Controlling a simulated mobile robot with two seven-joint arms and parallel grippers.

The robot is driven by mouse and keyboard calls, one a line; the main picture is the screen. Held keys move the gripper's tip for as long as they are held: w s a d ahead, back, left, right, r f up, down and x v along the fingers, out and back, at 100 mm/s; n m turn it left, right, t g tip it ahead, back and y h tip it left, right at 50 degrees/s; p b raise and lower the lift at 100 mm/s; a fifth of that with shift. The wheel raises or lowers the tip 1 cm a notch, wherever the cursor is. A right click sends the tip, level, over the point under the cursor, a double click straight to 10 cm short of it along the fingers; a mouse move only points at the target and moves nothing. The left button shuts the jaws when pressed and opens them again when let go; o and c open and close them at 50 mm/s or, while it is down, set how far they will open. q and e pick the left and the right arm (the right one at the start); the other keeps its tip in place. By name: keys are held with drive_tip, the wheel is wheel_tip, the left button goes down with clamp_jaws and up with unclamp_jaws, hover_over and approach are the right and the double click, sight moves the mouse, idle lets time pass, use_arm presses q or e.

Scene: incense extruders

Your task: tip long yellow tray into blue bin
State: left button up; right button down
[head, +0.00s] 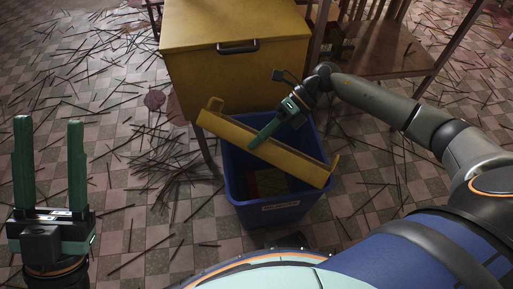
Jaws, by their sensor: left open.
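The long yellow tray (285,160) lies slantwise above the mouth of the blue bin (279,213), its left end higher in the picture than its right end. Its side faces me, so I cannot see what is in it. My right gripper (262,138) reaches over the bin from the right, with a green finger against the tray near its middle; it appears shut on the tray. Dark reddish and greenish contents show inside the bin, too dim to name. My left gripper (49,165) is open and empty, fingers pointing up, far left of the bin.
A yellow cabinet (235,75) with a dark handle stands right behind the bin. A wooden shelf frame (375,50) stands at the back right. Many thin dark sticks (178,172) litter the checkered floor (130,225), thickest left of the bin.

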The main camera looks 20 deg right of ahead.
drive_tip(key=w+d+y+b, duration=0.1)
drive_tip(key=b, duration=0.1)
drive_tip(key=d+g+y+b, duration=0.1)
drive_tip(key=b, duration=0.1)
drive_tip(key=shift+w+d+r+m+y+b, duration=0.1)
drive_tip(key=shift+w+r+m+y+b, duration=0.2)
drive_tip(key=shift+w+r+m+b, duration=0.1)
use_arm(q)
wheel_tip(320, 180, down, 7)
drive_tip(key=shift+d+r+m, duration=0.2)
drive_tip(key=shift+d+m, duration=0.1)
drive_tip(key=shift+d, duration=0.1)
use_arm(e)
drive_tip(key=shift+w+d+r+g+y, duration=0.3)
drive_tip(key=shift+d+g+y, duration=0.1)
drive_tip(key=shift+d+y, duration=0.1)
use_arm(q)
drive_tip(key=shift+w+r, duration=0.1)
